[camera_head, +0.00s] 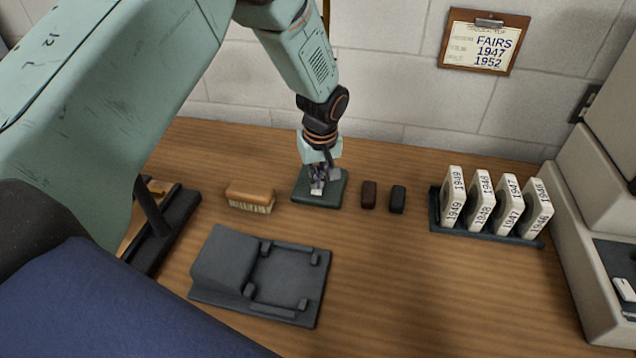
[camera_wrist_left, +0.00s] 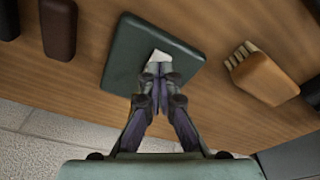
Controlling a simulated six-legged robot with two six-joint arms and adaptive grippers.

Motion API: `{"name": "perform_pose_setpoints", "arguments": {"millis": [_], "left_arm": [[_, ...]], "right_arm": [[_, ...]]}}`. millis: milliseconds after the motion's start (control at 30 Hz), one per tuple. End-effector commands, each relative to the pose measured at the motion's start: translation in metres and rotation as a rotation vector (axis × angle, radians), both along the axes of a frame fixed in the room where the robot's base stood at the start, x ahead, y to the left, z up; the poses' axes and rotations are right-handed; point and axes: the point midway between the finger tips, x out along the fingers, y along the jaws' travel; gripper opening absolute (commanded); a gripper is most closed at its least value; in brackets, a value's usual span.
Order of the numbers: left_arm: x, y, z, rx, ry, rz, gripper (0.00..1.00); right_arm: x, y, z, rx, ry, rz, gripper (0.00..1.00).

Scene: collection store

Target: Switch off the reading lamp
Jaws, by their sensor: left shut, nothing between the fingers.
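A dark green square base (camera_head: 336,196) stands on the wooden table near the back wall; I take it for the reading lamp's base. It also shows in the wrist view (camera_wrist_left: 122,62). A small pale piece, perhaps the switch (camera_wrist_left: 160,58), is on it, partly hidden by my fingers. My left gripper (camera_head: 317,182) points down over the base, shut and empty. In the wrist view its fingertips (camera_wrist_left: 158,77) are together right at the pale piece; I cannot tell whether they touch it. The lamp's shade and light are not visible. My right gripper is not in view.
A wooden brush (camera_head: 250,195) lies left of the base; two small dark blocks (camera_head: 369,194) (camera_head: 397,199) stand right of it. A grey cradle (camera_head: 225,262) lies in front. A rack of year-labelled boxes (camera_head: 487,232) and a pale machine (camera_head: 590,240) are right. The front middle is clear.

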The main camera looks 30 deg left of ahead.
Motion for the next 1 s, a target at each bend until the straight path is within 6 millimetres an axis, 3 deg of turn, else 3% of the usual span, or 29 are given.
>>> {"name": "perform_pose_setpoints", "arguments": {"millis": [800, 1000], "left_arm": [[0.000, 0.000, 0.059, -0.001, 0.001, 0.001, 0.00], [0.000, 0.000, 0.060, 0.000, 0.001, 0.000, 0.00]], "right_arm": [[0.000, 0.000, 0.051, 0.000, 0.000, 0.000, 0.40], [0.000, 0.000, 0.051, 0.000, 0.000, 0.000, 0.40]]}}
